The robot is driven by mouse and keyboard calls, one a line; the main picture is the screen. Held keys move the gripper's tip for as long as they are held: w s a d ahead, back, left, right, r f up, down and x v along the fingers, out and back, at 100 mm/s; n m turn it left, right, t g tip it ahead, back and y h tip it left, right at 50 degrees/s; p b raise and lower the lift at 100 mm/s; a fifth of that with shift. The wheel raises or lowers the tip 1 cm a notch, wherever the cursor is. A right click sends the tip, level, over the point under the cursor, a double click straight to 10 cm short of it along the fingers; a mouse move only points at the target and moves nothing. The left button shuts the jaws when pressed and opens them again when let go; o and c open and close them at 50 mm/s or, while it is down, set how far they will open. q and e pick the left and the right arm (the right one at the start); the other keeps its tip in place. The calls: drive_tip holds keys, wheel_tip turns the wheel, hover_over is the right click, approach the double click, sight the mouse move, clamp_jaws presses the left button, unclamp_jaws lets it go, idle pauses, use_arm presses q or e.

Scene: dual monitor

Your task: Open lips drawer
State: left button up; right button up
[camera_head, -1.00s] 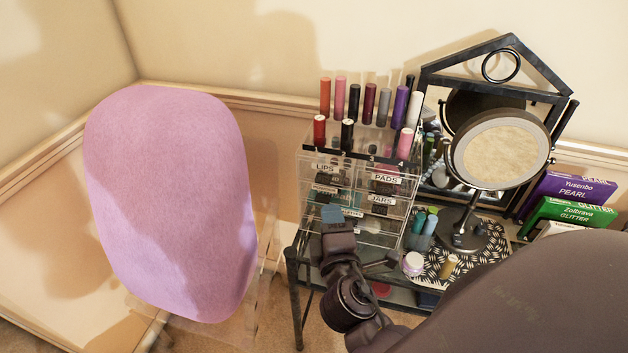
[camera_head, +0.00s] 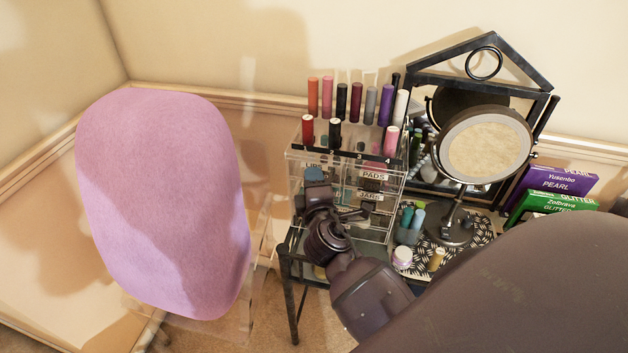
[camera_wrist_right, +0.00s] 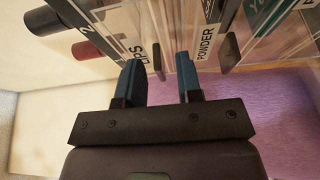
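A clear acrylic organizer (camera_head: 345,157) with labelled drawers stands on the table. Its LIPS label (camera_head: 313,166) is at the upper left, partly covered by my right gripper (camera_head: 316,176). In the right wrist view, the LIPS label (camera_wrist_right: 136,52) lies partly behind one blue fingertip of my right gripper (camera_wrist_right: 160,80). The fingers are apart, with a small dark handle (camera_wrist_right: 158,62) showing in the gap between them. I cannot tell whether they touch it. The POWDER label (camera_wrist_right: 206,45) and another dark handle (camera_wrist_right: 229,52) are just to the right. My left gripper is not in view.
Lipsticks (camera_head: 342,100) stand on top of the organizer. To its right are a round mirror (camera_head: 485,150), small bottles (camera_head: 411,217), a jar (camera_head: 402,257) and boxes (camera_head: 550,200). A pink chair (camera_head: 160,200) stands left of the table, with a gap between.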

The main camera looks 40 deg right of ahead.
clamp_jaws()
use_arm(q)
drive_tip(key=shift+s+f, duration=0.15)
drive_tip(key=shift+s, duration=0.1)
